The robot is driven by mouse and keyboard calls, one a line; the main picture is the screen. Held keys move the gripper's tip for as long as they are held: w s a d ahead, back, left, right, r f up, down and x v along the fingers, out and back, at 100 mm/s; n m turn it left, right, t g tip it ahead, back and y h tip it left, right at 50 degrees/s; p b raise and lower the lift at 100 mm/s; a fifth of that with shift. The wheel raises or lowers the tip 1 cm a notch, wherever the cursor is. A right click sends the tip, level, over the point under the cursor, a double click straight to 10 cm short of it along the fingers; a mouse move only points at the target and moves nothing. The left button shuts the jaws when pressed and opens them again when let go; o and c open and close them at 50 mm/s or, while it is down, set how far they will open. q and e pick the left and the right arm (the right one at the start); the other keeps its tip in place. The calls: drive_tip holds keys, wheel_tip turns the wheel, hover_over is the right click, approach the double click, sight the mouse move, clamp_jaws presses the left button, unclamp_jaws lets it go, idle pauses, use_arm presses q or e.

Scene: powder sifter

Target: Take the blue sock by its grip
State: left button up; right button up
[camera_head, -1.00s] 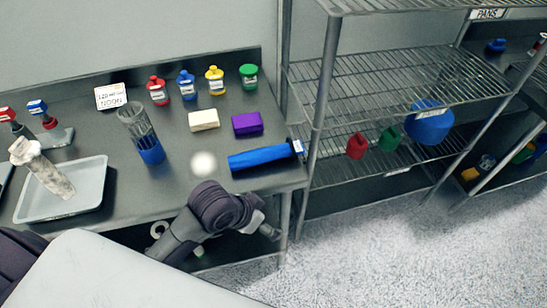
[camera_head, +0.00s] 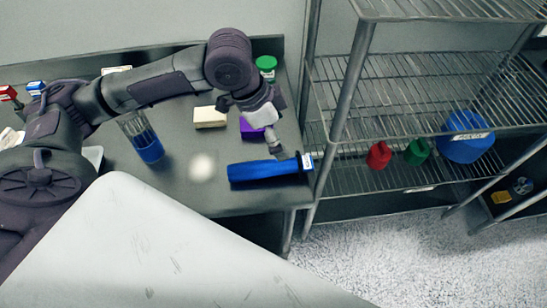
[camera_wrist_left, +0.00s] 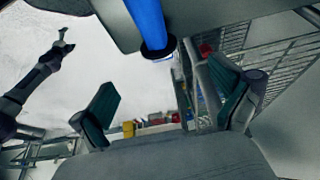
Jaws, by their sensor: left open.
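The blue sock (camera_head: 262,171) lies lengthwise on the front right of the steel bench. Its narrower right end, probably the grip, has a white label (camera_head: 307,162) near the bench's right edge. My left gripper (camera_head: 276,146) hangs just above and behind the right half of the sock, apart from it. In the left wrist view its two fingers (camera_wrist_left: 168,104) are spread wide with nothing between them. A blue tube that looks like the sock (camera_wrist_left: 148,18) shows at the top there, ending in a dark rim. A small dark arm (camera_wrist_left: 38,75), probably my right, shows at left; its jaws are too small to read.
A purple block (camera_head: 252,131) is partly hidden behind my gripper, beside a cream block (camera_head: 209,117). A clear cylinder with a blue base (camera_head: 148,146) and a white powder patch (camera_head: 202,168) are left of the sock. A wire shelf (camera_head: 400,100) stands close at right.

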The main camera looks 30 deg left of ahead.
use_arm(q)
hover_over(297, 160)
drive_tip(key=s+a, duration=0.2)
drive_tip(key=f, duration=0.4)
drive_tip(key=shift+w+f, duration=0.15)
drive_tip(key=shift+w, duration=0.1)
drive_tip(key=x, duration=0.2)
drive_tip(key=shift+w+f, duration=0.2)
drive_tip(key=shift+f, duration=0.05)
drive_tip(key=shift+w+d+f, duration=0.1)
drive_tip(key=shift+d+f, duration=0.1)
drive_tip(key=shift+f, duration=0.25)
drive_tip(key=shift+w+d+f+p, duration=0.1)
drive_tip(key=shift+d+f+p, duration=0.1)
drive_tip(key=shift+f+p, duration=0.15)
drive_tip(key=x, duration=0.4)
drive_tip(key=shift+w+d+p, duration=0.2)
drive_tip(key=shift+w+p, duration=0.05)
drive_tip(key=shift+p, duration=0.15)
use_arm(e)
drive_tip(key=shift+s+r, duration=0.7)
drive_tip(key=shift+s, duration=0.15)
use_arm(q)
drive_tip(key=shift+c, duration=0.3)
use_arm(e)
drive_tip(key=shift+s, duration=0.1)
